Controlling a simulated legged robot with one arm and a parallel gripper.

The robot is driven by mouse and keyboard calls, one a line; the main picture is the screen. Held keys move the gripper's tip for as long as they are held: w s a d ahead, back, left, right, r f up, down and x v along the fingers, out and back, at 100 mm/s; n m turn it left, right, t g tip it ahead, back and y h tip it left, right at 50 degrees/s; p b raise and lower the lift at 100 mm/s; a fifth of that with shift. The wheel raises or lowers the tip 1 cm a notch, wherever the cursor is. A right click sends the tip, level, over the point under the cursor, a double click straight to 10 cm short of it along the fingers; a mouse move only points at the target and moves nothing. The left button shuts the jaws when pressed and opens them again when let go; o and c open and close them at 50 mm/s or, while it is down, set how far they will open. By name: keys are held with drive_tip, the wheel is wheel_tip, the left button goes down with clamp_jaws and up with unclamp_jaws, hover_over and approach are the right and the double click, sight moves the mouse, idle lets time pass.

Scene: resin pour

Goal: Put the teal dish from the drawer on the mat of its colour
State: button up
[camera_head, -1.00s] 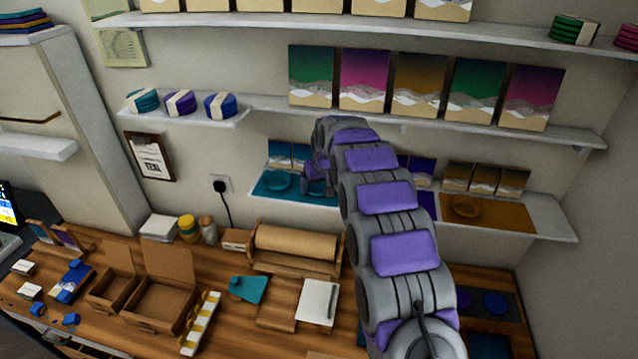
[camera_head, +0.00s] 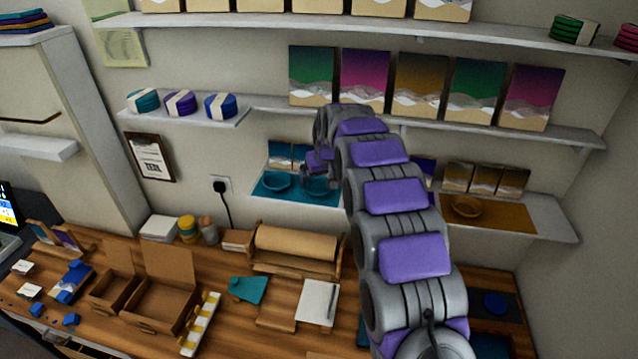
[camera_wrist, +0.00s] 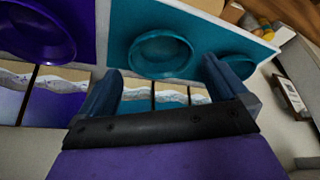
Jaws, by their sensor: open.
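The teal mat (camera_head: 298,197) lies on the lower wall shelf. Two teal dishes are on it, one at its left (camera_head: 276,181) and one further right (camera_head: 316,188), just below my gripper (camera_head: 316,166). In the wrist view, one teal dish (camera_wrist: 160,55) rests on the teal mat (camera_wrist: 124,22), in line with the gap between my open fingers (camera_wrist: 162,72). It looks apart from both fingers. The other teal dish (camera_wrist: 236,66) is partly hidden behind the right finger. My gripper is empty.
A purple mat with a purple dish (camera_wrist: 35,32) lies beside the teal mat. Small boxes (camera_wrist: 170,100) stand along the shelf's back. An ochre mat (camera_head: 505,215) with an ochre dish (camera_head: 466,206) lies to the right. Another shelf (camera_head: 270,104) runs above, and the wooden workbench below is cluttered.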

drive_tip(key=v, duration=0.8)
drive_tip(key=s+d+f+m+g, duration=0.1)
drive_tip(key=s+d, duration=0.3)
drive_tip(key=s, duration=1.4)
drive_tip(key=s+d+f+m+g+h, duration=0.1)
drive_tip(key=s+d+g, duration=0.2)
drive_tip(key=s, duration=1.5)
drive_tip(key=s+d+f+m+g, duration=0.2)
drive_tip(key=s+d, duration=0.4)
drive_tip(key=s, duration=1.2)
drive_tip(key=shift+h, duration=0.3)
drive_tip(key=shift+d+f, duration=0.1)
wheel_tip(320, 180, down, 11)
drive_tip(key=b, duration=1.1)
